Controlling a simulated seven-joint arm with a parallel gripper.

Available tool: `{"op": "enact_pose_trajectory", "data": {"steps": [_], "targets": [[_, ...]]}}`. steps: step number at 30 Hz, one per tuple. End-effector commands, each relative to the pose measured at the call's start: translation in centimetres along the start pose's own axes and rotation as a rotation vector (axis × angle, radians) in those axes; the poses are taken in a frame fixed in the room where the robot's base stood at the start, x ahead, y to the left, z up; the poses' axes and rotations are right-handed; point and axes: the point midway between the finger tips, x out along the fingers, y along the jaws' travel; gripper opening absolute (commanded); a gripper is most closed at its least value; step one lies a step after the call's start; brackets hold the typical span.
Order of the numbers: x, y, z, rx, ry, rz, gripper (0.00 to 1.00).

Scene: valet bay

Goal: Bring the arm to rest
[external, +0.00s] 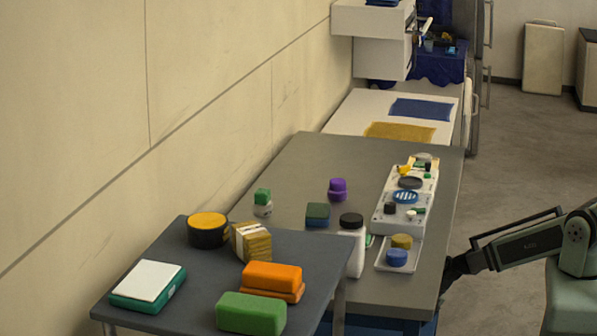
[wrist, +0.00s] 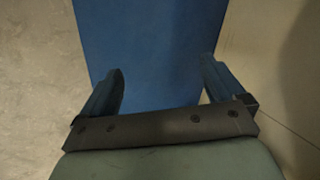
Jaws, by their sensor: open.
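My gripper (wrist: 160,84) shows in the wrist view with its two fingers spread apart and nothing between them. A plain blue surface lies beyond the fingers in that view, with pale floor on either side. In the external view my arm (external: 510,246) reaches in from the right edge, low beside the grey table (external: 300,180). Its end is at the table's right side, below the top, and my fingers cannot be made out there.
A dark side table (external: 200,270) at the front left holds an orange block (external: 272,278), a green block (external: 250,313) and a yellow-topped tin (external: 208,229). A white bottle (external: 352,248) and a white tray (external: 391,215) of small items stand on the grey table.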

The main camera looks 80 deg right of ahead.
Motion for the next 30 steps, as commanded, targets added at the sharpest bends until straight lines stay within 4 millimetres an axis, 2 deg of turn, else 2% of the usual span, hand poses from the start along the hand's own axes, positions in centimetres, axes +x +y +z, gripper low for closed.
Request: {"op": "enact_pose_trajectory", "data": {"steps": [1, 6, 11, 15, 21, 24, 30], "targets": [[0.6, 0.3, 3.0, -0.056, -0.052, 0.032, 0.96], [1.9, 2.4, 11.2, -0.243, -0.216, 0.147, 0.96], [1.9, 5.2, 18.1, -0.420, -0.367, 0.261, 0.96], [1.0, 8.2, 23.4, -0.575, -0.493, 0.364, 0.96], [-1.4, 13.1, 29.1, -0.791, -0.664, 0.524, 0.96], [-3.0, 15.4, 31.2, -0.893, -0.741, 0.605, 0.96], [-5.6, 18.9, 33.3, -1.043, -0.850, 0.735, 0.96]]}}
